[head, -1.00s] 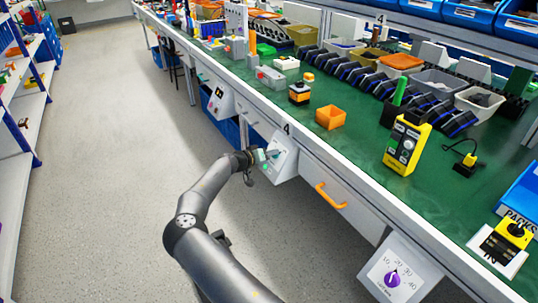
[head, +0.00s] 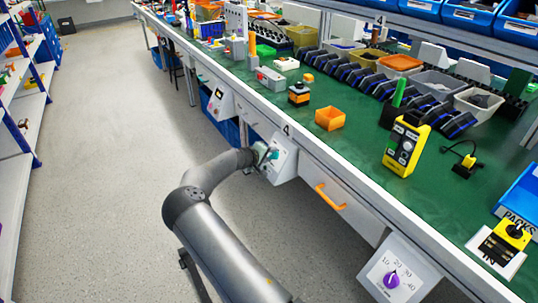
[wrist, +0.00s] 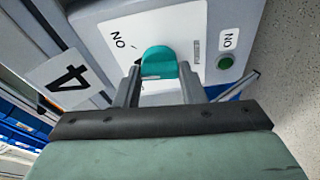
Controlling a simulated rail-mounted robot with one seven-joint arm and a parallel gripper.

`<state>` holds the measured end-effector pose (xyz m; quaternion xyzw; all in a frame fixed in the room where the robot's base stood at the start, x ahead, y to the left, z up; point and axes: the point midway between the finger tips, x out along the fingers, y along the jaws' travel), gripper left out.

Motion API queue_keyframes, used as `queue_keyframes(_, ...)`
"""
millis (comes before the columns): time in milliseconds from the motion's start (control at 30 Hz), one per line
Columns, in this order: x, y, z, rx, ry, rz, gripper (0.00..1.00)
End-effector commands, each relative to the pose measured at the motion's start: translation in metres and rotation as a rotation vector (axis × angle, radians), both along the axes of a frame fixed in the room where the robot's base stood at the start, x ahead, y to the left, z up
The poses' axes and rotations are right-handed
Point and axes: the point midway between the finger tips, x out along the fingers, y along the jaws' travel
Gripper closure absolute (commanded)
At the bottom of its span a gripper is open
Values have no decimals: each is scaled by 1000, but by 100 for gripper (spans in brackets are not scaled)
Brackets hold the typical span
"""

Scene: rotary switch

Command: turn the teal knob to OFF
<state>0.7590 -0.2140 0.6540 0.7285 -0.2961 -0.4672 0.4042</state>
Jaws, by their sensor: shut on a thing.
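The teal knob (wrist: 160,62) sits on a light switch box (wrist: 90,30) and shows between my fingers in the wrist view. My gripper (wrist: 159,76) is shut on the knob, with one finger on each side. No OFF label can be read; the gripper hides part of the panel. In the head view the box (head: 285,160) hangs on the bench front, and my gripper (head: 268,156) is against its face.
A green lamp (wrist: 225,62) with its own ON label is on the same panel. A plate marked 4 (wrist: 68,78) is beside the box. An orange drawer handle (head: 330,196) and a purple dial (head: 391,280) are farther right along the bench. The aisle floor is clear.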

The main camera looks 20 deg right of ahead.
Motion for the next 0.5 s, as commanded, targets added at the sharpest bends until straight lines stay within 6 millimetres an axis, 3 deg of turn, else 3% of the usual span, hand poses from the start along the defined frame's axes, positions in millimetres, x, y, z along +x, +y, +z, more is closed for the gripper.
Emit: queue_keyframes(500,0,-2,4,-55,422,237,86)
